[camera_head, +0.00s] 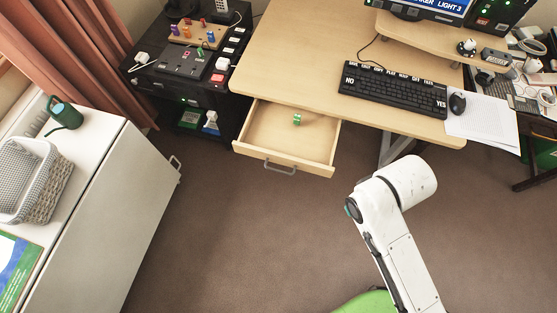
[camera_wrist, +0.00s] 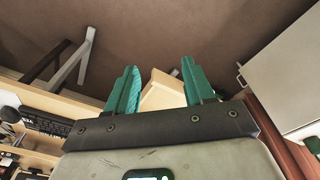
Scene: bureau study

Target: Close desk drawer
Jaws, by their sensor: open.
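The desk drawer (camera_head: 262,158) is pulled out from under the left part of the light wood desk (camera_head: 300,62). Its grey bar handle (camera_head: 281,169) is on the front panel. A small green block (camera_head: 297,119) lies inside the drawer. In the wrist view my gripper (camera_wrist: 159,66) has its two teal fingers spread apart, with nothing held. A pale wooden piece, likely the drawer (camera_wrist: 163,92), shows between and beyond the fingers; I cannot tell how far off it is. The head view shows my white arm to the right of the drawer, but not my gripper.
A white cabinet (camera_head: 128,205) stands at the left, with a basket (camera_head: 45,190) and a green watering can or mug (camera_head: 65,113) on top. A black unit (camera_head: 190,65) stands left of the drawer. The brown carpet (camera_head: 225,235) before the drawer is clear.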

